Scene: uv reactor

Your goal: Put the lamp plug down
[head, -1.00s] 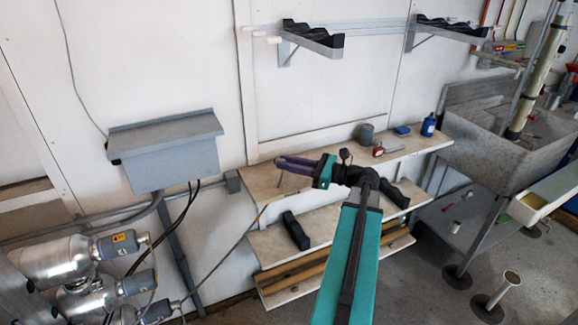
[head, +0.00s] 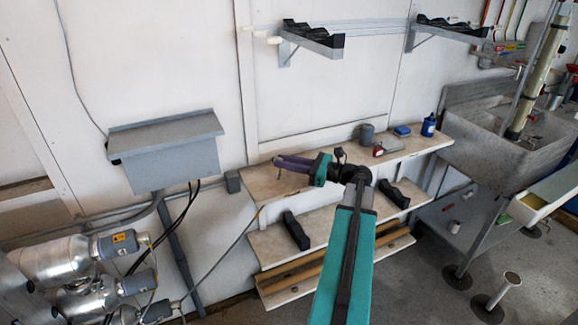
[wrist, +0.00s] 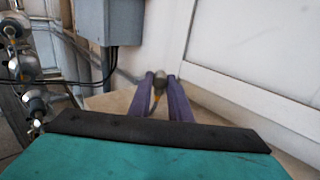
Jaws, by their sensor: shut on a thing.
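My gripper (head: 276,160) has purple fingers and hangs just above the left end of the upper wooden shelf (head: 262,190). In the wrist view, the fingers of my gripper (wrist: 159,78) are shut on the lamp plug (wrist: 159,81), a small grey piece with an orange collar. A cable runs down from it between the fingers. In the head view the plug is mostly hidden by the fingers; a thin bit shows below them. I cannot tell whether the plug touches the shelf.
A grey box (head: 165,160) is on the wall at left. A grey cup (head: 366,134), a red item (head: 379,149) and a blue bottle (head: 428,125) stand on the upper shelf to the right. Black holders (head: 296,230) sit on the lower shelf. The shelf's left end looks clear.

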